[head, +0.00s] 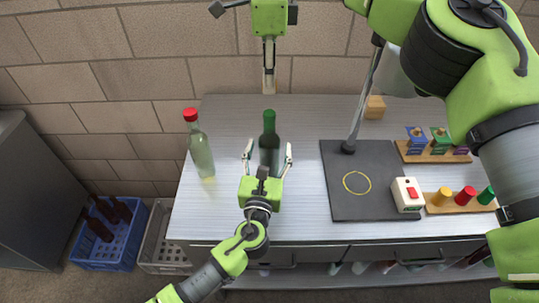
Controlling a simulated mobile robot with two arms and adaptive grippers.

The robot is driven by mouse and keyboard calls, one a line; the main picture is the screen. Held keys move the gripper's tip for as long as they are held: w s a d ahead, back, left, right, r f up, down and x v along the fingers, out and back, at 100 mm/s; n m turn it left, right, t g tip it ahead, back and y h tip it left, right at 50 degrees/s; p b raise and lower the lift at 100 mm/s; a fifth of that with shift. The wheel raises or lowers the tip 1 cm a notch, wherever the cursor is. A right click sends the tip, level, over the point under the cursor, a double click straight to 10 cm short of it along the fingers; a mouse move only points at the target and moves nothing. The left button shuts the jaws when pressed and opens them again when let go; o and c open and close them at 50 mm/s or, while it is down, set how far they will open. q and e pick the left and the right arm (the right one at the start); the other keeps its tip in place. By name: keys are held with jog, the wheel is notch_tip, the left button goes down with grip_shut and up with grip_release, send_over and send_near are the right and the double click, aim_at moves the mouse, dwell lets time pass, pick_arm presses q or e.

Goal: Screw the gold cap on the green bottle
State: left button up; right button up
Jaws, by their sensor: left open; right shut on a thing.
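The dark green bottle (268,152) stands upright on the grey workbench, with a brighter green neck (269,122). My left gripper (268,156) is open, with one finger on each side of the bottle and its body in front of the lower part. I cannot tell whether the fingers touch the glass. My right gripper (269,84) points down above the bottle in the picture, its fingers close together. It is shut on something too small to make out. I cannot pick out a gold cap with certainty.
A pale bottle with a red top (200,150) stands left. Right are a dark mat (345,202) with a yellow ring, a white box with a red switch (407,194), a rack of yellow, red and green pieces (428,206), another rack (405,156) and a wooden block (375,107).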

pick_arm(q)
jog(key=shift+w+d, duration=0.1)
jog(key=shift+w, duration=0.8)
pick_arm(e)
jog(key=shift+s, duration=0.1)
pick_arm(q)
jog(key=c, duration=1.7)
pick_arm(e)
send_over(269, 113)
jog(key=shift+f, duration=2.45)
jog(key=shift+f, duration=0.1)
jog(key=shift+f, duration=0.75)
pick_arm(q)
grip_shut()
pick_arm(e)
jog(key=shift+f, duration=0.6)
